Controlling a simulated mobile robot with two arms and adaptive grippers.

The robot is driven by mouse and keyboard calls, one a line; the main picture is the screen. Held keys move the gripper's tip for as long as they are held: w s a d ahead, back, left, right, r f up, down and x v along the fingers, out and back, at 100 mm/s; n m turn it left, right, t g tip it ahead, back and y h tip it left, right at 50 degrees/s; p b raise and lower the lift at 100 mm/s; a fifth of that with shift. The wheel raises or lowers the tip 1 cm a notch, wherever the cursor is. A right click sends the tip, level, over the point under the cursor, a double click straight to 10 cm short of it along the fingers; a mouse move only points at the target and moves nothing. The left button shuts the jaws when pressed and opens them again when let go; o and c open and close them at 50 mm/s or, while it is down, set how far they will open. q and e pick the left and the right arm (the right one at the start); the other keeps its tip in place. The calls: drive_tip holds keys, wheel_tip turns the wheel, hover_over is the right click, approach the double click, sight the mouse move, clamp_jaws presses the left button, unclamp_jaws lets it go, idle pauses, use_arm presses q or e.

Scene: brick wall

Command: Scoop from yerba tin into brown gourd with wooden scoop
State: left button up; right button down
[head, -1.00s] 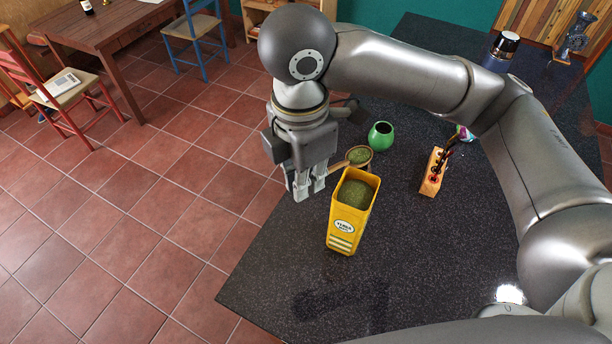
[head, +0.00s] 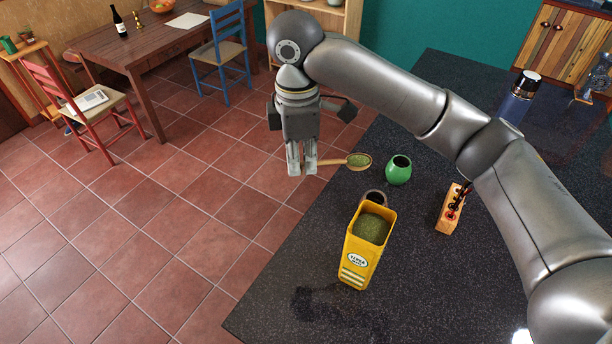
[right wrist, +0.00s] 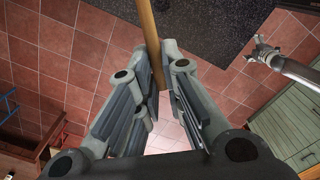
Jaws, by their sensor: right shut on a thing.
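My right gripper (head: 302,170) is shut on the handle of the wooden scoop (head: 330,162), whose bowl holds green yerba. The scoop is held roughly level in the air near the counter's left edge, left of the green gourd. The handle also shows between the fingers in the right wrist view (right wrist: 153,40). The yellow yerba tin (head: 357,262) stands open on the counter, nearer to me, with green yerba inside. The brown gourd (head: 374,194) is just behind the tin, which hides most of it. My left gripper is not in the head view.
A green gourd (head: 398,170) stands right of the scoop's bowl. An orange holder (head: 449,210) with dark items and a dark flask (head: 517,98) stand farther right. The dark counter (head: 300,270) ends at the left above the tiled floor.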

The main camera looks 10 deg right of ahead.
drive_tip(key=w+d+f+m, duration=0.7)
drive_tip(key=w+d+f, duration=0.5)
drive_tip(key=w+f, duration=0.1)
drive_tip(key=shift+w+d+m, duration=0.25)
drive_tip(key=shift+w+m, duration=0.15)
drive_tip(key=shift+w, duration=0.35)
drive_tip(key=shift+s+d+y, duration=0.1)
drive_tip(key=shift+d+y, duration=0.05)
drive_tip(key=shift+y, duration=0.25)
